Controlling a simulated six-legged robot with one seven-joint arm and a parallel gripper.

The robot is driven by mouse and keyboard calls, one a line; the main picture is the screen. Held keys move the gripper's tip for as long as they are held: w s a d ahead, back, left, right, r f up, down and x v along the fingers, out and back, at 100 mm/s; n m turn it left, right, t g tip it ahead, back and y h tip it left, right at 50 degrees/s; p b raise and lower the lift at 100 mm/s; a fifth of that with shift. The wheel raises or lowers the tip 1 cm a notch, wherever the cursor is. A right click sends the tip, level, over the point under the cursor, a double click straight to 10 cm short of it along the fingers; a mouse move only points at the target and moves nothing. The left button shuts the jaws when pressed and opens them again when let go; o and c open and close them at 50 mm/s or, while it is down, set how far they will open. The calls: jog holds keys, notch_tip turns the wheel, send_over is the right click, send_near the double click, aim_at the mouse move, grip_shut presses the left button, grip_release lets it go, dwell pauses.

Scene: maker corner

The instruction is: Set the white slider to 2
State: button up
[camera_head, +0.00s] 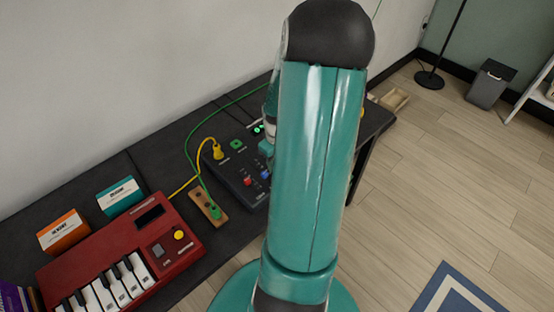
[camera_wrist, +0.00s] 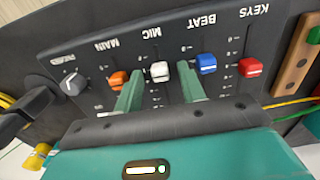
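The white slider (camera_wrist: 159,72), labelled MIC, sits on the dark mixer panel (camera_wrist: 222,50) in the wrist view. Its scale marks are too small to read surely. My gripper (camera_wrist: 160,81) is open, with one teal finger on each side of the white slider's track. The fingertips reach close to the white knob, with visible gaps; contact cannot be told. In the head view my arm hides the white slider, while the mixer (camera_head: 229,173) shows partly at the arm's left.
The orange slider (camera_wrist: 118,80) is close beside the left finger, and the blue slider (camera_wrist: 206,64) close beside the right one. The red slider (camera_wrist: 249,67) is farther right. A grey knob (camera_wrist: 73,84) is at left. A red keyboard (camera_head: 118,247) and cables lie nearby.

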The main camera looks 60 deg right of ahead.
notch_tip(320, 180, up, 14)
dwell(0.6)
jog(key=shift+f, duration=0.1)
dwell(0.4)
